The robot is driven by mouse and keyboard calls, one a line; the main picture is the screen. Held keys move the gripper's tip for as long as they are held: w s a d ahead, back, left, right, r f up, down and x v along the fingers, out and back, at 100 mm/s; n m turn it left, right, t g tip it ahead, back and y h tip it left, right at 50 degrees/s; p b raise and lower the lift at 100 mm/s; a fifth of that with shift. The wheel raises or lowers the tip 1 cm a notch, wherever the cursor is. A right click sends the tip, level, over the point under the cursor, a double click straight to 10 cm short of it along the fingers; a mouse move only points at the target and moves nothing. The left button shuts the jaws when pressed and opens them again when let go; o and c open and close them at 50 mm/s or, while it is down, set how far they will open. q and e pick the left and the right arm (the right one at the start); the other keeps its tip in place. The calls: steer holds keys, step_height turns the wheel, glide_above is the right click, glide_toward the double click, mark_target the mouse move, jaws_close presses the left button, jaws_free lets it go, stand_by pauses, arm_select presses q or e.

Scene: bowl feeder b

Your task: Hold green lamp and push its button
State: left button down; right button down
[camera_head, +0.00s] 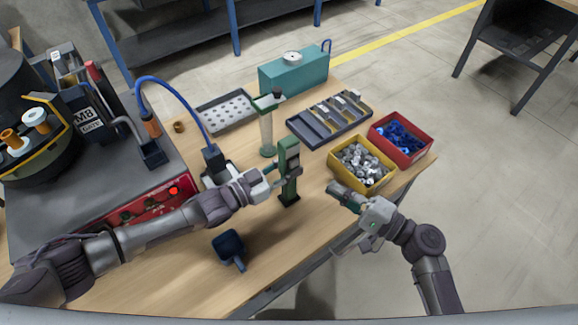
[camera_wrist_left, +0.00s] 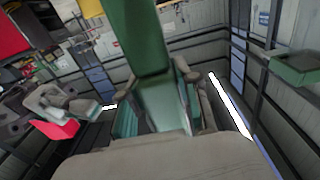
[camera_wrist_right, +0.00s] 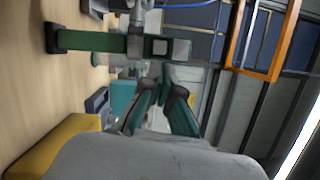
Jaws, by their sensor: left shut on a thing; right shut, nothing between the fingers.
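The green lamp (camera_head: 290,160) stands upright near the middle of the wooden table. My left gripper (camera_head: 274,178) is shut on its body from the left; the lamp also fills the middle of the left wrist view (camera_wrist_left: 150,40). In the right wrist view the lamp (camera_wrist_right: 95,41) lies sideways in the picture, with a grey square, perhaps its button (camera_wrist_right: 159,46), near one end. My right gripper (camera_head: 341,193) is shut and empty, right of the lamp and apart from it in the head view. I cannot tell whether the lamp's base touches the table.
A yellow bin (camera_head: 359,183) of metal parts and a red bin (camera_head: 424,157) of blue parts stand at right. Behind are a grey slotted tray (camera_head: 300,130), a teal box (camera_head: 290,76) and a green stand (camera_head: 267,132). A dark blue object (camera_head: 229,245) lies at the front.

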mark_target(294, 163)
steer(key=w+a+f+m+t+h, duration=0.2)
steer(key=a+f+m+t+h, duration=0.25)
steer(key=m+h, duration=0.4)
steer(key=s+d+r+m+t+h, duration=0.25)
steer(key=s+r+m+h, duration=0.3)
steer(key=m+h, duration=0.5)
steer(key=w+a, duration=0.5)
steer(key=w, duration=0.2)
steer(key=shift+a+f, duration=0.25)
steer(key=shift+a, duration=0.15)
stand_by(0.5)
steer(key=shift+w+a, duration=0.25)
steer(key=shift+w, duration=0.05)
